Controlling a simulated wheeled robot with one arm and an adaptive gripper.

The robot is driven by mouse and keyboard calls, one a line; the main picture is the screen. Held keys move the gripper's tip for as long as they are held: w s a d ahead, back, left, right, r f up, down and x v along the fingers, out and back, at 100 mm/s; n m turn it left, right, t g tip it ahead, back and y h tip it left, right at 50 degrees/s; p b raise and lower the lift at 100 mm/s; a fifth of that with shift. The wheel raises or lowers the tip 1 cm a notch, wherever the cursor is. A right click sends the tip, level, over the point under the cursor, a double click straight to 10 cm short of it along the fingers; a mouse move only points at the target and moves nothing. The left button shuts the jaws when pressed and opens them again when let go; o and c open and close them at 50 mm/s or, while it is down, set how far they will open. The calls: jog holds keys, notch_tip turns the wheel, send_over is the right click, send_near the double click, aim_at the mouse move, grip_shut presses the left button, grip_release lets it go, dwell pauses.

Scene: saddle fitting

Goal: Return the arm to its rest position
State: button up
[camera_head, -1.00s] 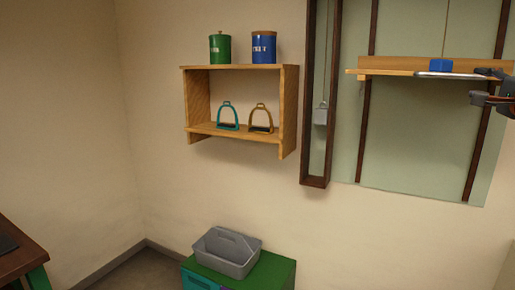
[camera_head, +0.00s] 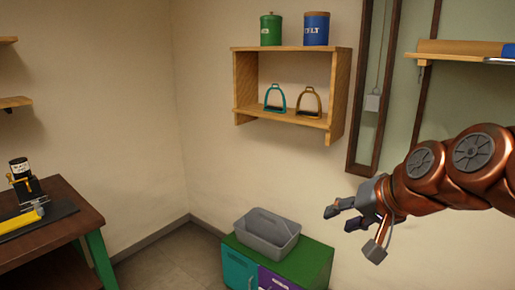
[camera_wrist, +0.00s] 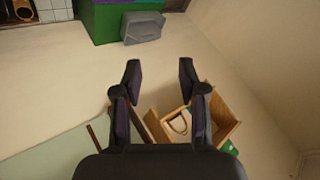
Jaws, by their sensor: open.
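My gripper (camera_head: 352,222) is at the right of the head view, in front of the wall and below the shelf unit. Its fingers are apart and nothing is between them. My copper-coloured arm reaches in from the right edge. In the wrist view my gripper (camera_wrist: 158,78) also shows open and empty, with the wall and floor-side cabinet beyond it.
A wooden wall unit (camera_head: 244,92) holds a green tin (camera_head: 270,30), a blue tin (camera_head: 316,29), a teal stirrup (camera_head: 275,99) and a brown stirrup (camera_head: 309,102). A grey caddy (camera_head: 268,231) sits on a green-topped cabinet (camera_head: 318,258). A workbench (camera_head: 72,212) stands left.

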jog(key=s+f+n+g+h, duration=0.2)
jog(key=s+f+g, duration=0.2)
jog(key=s+f, duration=0.6)
jog(key=s+d+f+n+g+h, duration=0.1)
jog(key=s+f+g, duration=0.4)
jog(key=s+f, duration=0.5)
jog(key=s+h, duration=0.1)
jog(key=s, duration=0.4)
jog(key=shift+s+d+f+n, duration=0.2)
jog(key=shift+s+n, duration=0.1)
jog(key=shift+n, duration=0.1)
jog(key=shift+d, duration=0.1)
